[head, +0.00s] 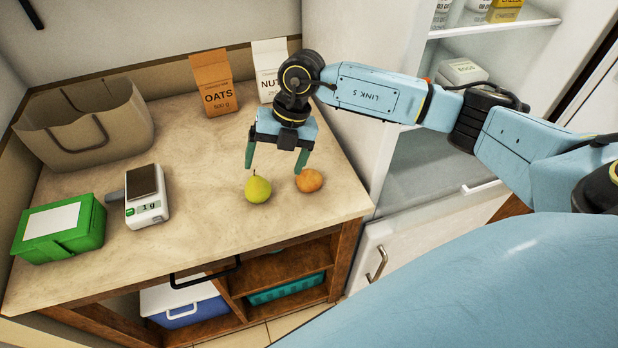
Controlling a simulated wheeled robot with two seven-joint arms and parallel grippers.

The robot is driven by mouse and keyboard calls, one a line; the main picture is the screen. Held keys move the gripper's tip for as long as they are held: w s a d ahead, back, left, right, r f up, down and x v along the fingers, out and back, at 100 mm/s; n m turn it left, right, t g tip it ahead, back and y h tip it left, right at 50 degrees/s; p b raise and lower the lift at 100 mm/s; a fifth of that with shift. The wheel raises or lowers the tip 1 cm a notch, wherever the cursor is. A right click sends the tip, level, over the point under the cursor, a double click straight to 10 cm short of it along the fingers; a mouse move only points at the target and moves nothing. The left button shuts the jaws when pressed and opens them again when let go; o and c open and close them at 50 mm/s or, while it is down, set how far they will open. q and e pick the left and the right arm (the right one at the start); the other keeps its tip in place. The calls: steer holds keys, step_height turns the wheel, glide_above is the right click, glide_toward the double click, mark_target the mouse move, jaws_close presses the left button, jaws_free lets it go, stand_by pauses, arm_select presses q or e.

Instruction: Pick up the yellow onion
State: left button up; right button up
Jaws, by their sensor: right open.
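The yellow onion (309,181) looks like the round orange-brown item on the countertop, near its right end. A yellow-green pear (258,189) with a stem sits just to its left. My right gripper (275,168) reaches in from the right and points down, with its two green fingers apart and nothing between them. It is just behind and above the pear and the onion in the picture. Its right fingertip appears close to the onion; I cannot tell whether they touch. My left gripper is not in view.
An oats carton (212,84) and a nut carton (268,68) stand behind. A beige bag (85,125), a scale (147,205) and a green box (60,235) are at left. An open fridge (430,155) stands right. The counter's middle is clear.

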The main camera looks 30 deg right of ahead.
mark_target(309, 175)
steer(key=w+d+r+m+h, duration=0.1)
steer(key=d+h, duration=0.3)
steer(key=d, duration=0.5)
step_height(309, 175, down, 9)
steer(key=b, duration=0.7)
step_height(309, 175, down, 3)
steer(key=b, duration=0.3)
steer(key=shift+a+f, duration=0.1)
steer(key=shift+f, duration=0.35)
steer(key=c, duration=1.1)
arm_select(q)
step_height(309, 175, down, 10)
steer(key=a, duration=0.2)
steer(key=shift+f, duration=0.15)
arm_select(e)
steer(key=shift+c, duration=0.2)
